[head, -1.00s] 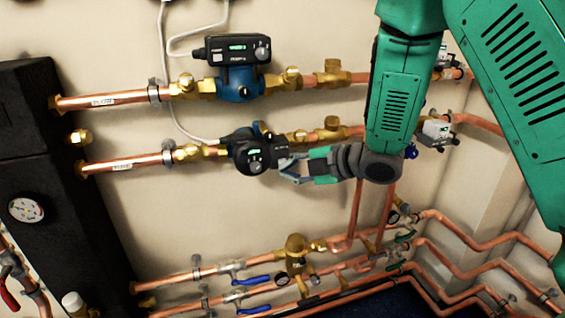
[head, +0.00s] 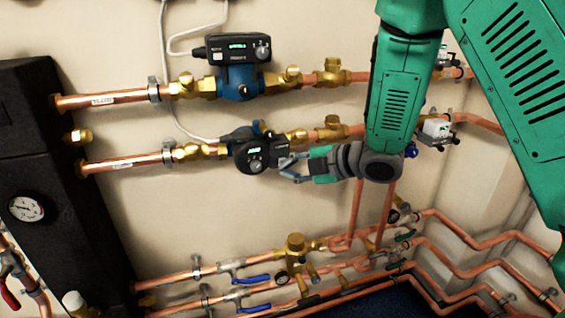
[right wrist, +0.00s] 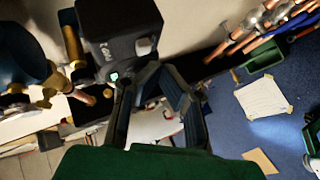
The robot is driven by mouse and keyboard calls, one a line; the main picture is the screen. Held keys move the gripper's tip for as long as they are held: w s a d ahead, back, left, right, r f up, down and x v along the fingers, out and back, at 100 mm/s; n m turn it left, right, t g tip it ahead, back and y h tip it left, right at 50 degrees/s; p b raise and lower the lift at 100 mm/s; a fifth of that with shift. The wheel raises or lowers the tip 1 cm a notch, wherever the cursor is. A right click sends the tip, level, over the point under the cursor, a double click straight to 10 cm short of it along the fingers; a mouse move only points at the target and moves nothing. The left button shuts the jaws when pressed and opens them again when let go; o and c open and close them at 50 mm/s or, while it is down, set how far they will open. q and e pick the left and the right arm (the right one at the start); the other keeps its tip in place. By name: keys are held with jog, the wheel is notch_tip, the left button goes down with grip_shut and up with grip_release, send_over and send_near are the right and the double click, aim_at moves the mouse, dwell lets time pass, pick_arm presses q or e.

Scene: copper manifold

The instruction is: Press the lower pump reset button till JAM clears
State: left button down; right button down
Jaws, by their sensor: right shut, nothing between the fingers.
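The display text is too small to read. The control head (right wrist: 120,30) fills the upper left of the right wrist view, with a grey knob (right wrist: 144,46) and a green light (right wrist: 114,76). My right gripper (head: 284,169) is shut and empty, its fingertips close beside the head's right side. In the wrist view my right gripper (right wrist: 160,76) has its tips at the head's lower edge. I cannot tell whether they touch it. The reset button is not distinguishable.
The upper pump (head: 237,75), with a black control box and green display, is on the pipe above. A black cabinet (head: 40,150) with a gauge stands at left. Several copper pipes with blue-handled valves (head: 252,280) run below. Bare wall lies between.

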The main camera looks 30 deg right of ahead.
jog(key=shift+w+r, duration=0.1)
jog(key=shift+w, duration=0.05)
jog(key=shift+w+d, duration=0.1)
jog(key=shift+w, duration=0.1)
dwell(0.3)
jog(key=shift+w+d+p, duration=0.1)
jog(key=shift+w+p, duration=0.2)
jog(key=shift+w, duration=0.15)
dwell(0.7)
jog(key=shift+s, duration=0.15)
jog(key=shift+s+a, duration=0.2)
jog(key=shift+s, duration=0.5)
jog(key=shift+s, duration=0.1)
jog(key=s, duration=0.2)
jog(key=s+a, duration=0.1)
jog(key=s, duration=0.1)
jog(key=shift+s+a, duration=0.1)
jog(key=shift+s, duration=0.25)
dwell(0.7)
